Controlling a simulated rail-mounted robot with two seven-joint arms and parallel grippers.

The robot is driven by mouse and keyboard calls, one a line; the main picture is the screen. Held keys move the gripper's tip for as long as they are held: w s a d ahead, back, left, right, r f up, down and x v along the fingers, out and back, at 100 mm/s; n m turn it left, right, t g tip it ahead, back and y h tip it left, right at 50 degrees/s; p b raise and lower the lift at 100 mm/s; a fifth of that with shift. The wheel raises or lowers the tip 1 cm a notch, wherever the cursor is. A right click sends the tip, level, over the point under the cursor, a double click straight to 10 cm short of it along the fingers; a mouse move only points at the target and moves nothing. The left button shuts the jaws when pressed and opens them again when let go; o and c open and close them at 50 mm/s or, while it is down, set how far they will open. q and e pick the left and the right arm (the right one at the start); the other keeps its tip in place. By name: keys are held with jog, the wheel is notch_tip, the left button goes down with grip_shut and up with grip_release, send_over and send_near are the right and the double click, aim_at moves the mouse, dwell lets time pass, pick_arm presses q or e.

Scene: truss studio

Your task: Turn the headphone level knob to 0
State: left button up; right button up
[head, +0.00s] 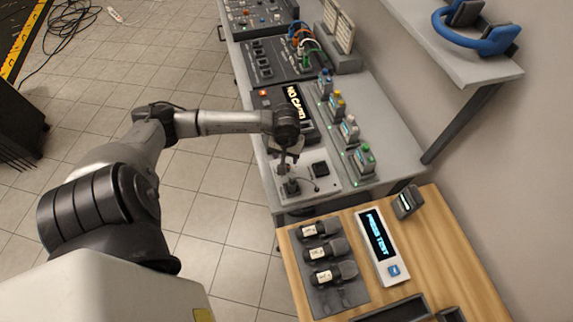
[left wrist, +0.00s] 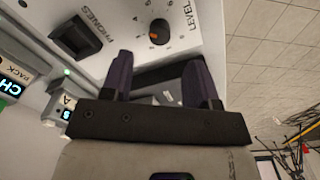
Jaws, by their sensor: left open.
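The headphone level knob (left wrist: 159,32) is a dark round knob with an orange mark, on a white panel printed LEVEL. Small scale figures ring it; I cannot read surely which one it points at. In the head view the white panel (head: 329,184) lies at the near end of the grey bench. My left gripper (head: 285,168) hangs over this panel. In the left wrist view the gripper's (left wrist: 160,68) two purple fingers are apart, with nothing between them. The knob shows beyond the fingertips, apart from them. My right gripper is not in view.
The black PHONES socket block (left wrist: 75,37) sits beside the knob. Several small units with coloured tops (head: 350,129) line the bench's right side. A NO CARD display (head: 297,103) stands behind the gripper. The wooden table (head: 437,232) holds microphones and a PRESS TEST display (head: 377,234).

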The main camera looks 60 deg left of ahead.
pick_arm(q)
notch_tip(320, 180, down, 6)
jog(key=shift+f, duration=0.25)
dwell(0.4)
jog(key=c, duration=0.9)
